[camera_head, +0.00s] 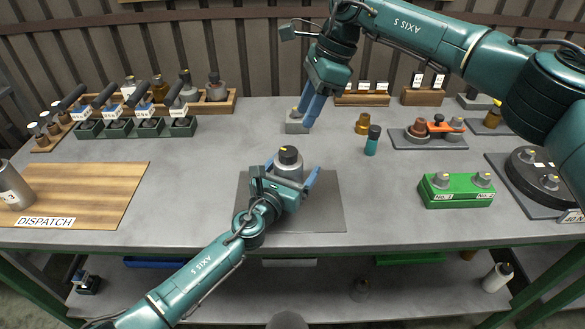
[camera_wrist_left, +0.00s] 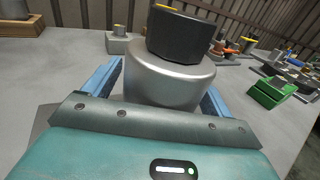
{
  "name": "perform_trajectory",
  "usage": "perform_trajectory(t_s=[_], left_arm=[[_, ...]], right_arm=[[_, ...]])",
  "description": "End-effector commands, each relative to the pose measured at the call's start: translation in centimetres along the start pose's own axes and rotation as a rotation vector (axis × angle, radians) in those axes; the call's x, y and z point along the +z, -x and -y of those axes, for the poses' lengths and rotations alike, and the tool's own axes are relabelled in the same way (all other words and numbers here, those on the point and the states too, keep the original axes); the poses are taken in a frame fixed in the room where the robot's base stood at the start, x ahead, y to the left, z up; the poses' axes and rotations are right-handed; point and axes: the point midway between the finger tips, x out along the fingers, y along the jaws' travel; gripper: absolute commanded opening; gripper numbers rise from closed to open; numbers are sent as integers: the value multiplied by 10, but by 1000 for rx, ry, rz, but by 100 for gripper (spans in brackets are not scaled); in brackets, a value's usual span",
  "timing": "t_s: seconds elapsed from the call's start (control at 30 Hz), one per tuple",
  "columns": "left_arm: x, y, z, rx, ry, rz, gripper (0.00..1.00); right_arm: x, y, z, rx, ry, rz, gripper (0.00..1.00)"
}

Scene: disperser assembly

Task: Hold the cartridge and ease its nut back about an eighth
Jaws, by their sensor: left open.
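The cartridge is a silver cylinder (camera_wrist_left: 163,82) with a dark nut (camera_wrist_left: 180,35) on top that has yellow marks. In the head view the cartridge (camera_head: 288,170) stands upright on a dark mat (camera_head: 325,215), its nut (camera_head: 290,155) uppermost. My left gripper (camera_head: 291,183) is open, with a blue finger on either side of the cartridge's body. Its lower part is hidden by the gripper. My right gripper (camera_head: 309,108) points down behind the cartridge, over a small grey block (camera_head: 296,127). Its blue fingers overlap in the view, so their gap cannot be judged.
An amber part (camera_head: 362,123) and a teal bottle (camera_head: 372,140) stand right of the right gripper. A green block (camera_head: 455,192) and a dark round fixture (camera_head: 540,175) are at the right. A wooden dispatch board (camera_head: 95,190) lies left. The table around the mat is mostly clear.

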Motion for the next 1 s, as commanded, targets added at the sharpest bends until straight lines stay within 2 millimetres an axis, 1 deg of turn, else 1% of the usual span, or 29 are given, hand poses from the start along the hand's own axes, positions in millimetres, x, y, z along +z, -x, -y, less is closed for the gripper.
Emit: perform_trajectory(t_s=[0.23,1.0], left_arm=[[0,0,0,0,0,0,84],[0,0,0,1,0,-1,21]], right_arm=[[0,0,0,0,0,0,36],[0,0,0,0,0,0,36]])
